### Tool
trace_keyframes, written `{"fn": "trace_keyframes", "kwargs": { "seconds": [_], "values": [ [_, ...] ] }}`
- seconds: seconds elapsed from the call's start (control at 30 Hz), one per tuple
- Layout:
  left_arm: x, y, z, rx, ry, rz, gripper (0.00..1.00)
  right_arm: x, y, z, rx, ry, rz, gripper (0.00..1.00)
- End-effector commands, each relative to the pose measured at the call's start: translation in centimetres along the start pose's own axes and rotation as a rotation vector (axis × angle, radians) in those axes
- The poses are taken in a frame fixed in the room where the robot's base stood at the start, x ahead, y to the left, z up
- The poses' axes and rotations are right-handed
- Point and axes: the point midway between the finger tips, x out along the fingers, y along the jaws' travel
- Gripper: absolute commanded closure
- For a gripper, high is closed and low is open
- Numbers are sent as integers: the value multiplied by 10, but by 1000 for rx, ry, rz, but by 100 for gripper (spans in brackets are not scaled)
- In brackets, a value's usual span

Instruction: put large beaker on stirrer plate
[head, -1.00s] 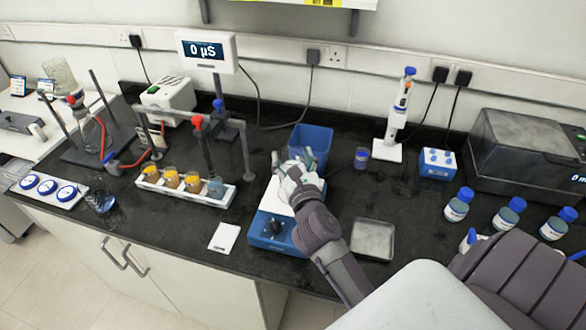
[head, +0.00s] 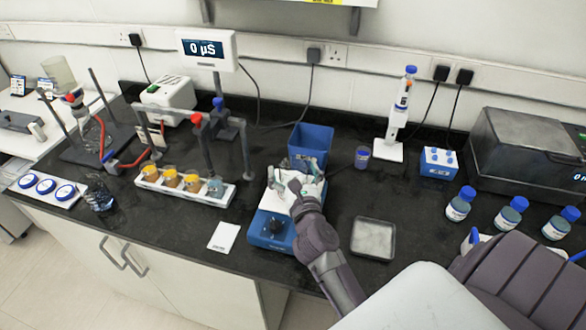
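The blue stirrer plate (head: 268,231) with a white top sits near the front edge of the black bench. My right gripper (head: 294,174) is over the rear of its top, fingers spread apart. I see no clear beaker between the fingers, though clear glass would be hard to make out. A smaller glass vessel (head: 99,194) stands at the bench's left front. My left gripper is not in view.
A blue bin (head: 311,143) stands just behind the gripper. A grey tray (head: 373,239) lies to the right of the stirrer plate, and a white card (head: 224,236) to its left. A rack of small beakers (head: 178,190) is further left. Blue-capped bottles (head: 510,216) stand at right.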

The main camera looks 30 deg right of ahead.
Motion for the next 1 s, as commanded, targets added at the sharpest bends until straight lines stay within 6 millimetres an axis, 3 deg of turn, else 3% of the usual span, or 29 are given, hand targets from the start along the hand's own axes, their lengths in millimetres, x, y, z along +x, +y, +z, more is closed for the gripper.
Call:
{"fn": "trace_keyframes", "kwargs": {
  "seconds": [0.27, 0.8, 1.0],
  "values": [
    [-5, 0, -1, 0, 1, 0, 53, 0, 0, 6, 0, -1, 0, 5],
    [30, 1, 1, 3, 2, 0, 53, -102, 0, -1, 1, 2, 0, 5],
    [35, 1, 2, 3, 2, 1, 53, -119, 0, 2, 1, 0, 0, 5]
  ]
}}
